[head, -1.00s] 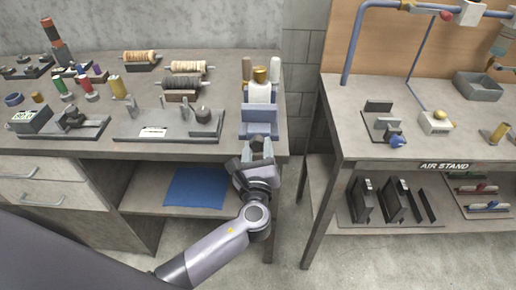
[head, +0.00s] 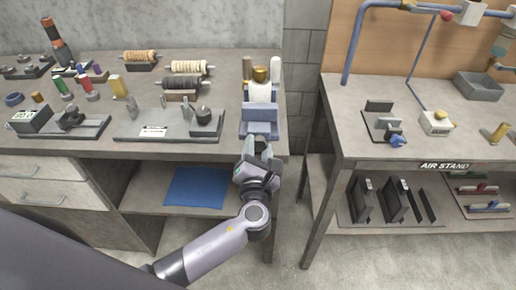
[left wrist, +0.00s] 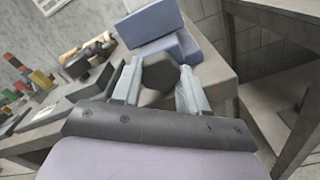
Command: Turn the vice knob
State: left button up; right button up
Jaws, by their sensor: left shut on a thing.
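A blue vice (head: 260,121) sits at the front right edge of the left workbench; its blue blocks also show in the left wrist view (left wrist: 160,27). The vice knob (left wrist: 158,73) is a dark, many-sided piece in front of the blocks. My left gripper (head: 258,149) reaches up to the vice from below the bench edge. In the left wrist view its two pale fingers (left wrist: 157,88) stand on either side of the knob, shut on it. The fingers largely hide the knob in the head view. My right gripper is not in view.
The left bench holds spools (head: 186,67), a grey tool plate (head: 170,125) and several small coloured items. A gap separates it from the right stand (head: 465,130), which carries a small fixture with a blue knob (head: 397,140). A blue sheet (head: 196,188) lies on the shelf below.

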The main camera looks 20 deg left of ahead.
pick_arm(q)
jog(key=shift+r+m, duration=0.15)
jog(key=shift+m, duration=1.55)
jog(key=o, duration=1.1)
jog(key=shift+c, duration=0.2)
